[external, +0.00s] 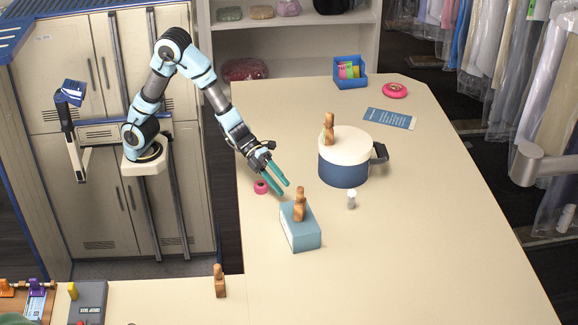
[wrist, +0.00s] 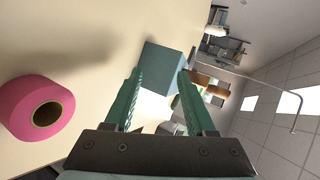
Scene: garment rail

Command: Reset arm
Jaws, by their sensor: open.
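My gripper (external: 284,187) is open and empty above the table, with its two teal fingers apart. It is tilted downward, just up and left of a teal box (external: 301,236) that has a wooden figure (external: 299,204) standing on it. In the wrist view my gripper (wrist: 168,100) shows spread fingers, with the teal box (wrist: 160,68) beyond and between them. A pink tape roll (external: 261,187) lies on the table just left of the fingers; it also shows large in the wrist view (wrist: 45,112) at the left.
A blue pot with a white lid (external: 344,160) carries another wooden figure (external: 328,130). A small white-capped bottle (external: 351,199) stands near it. The table's right side is clear.

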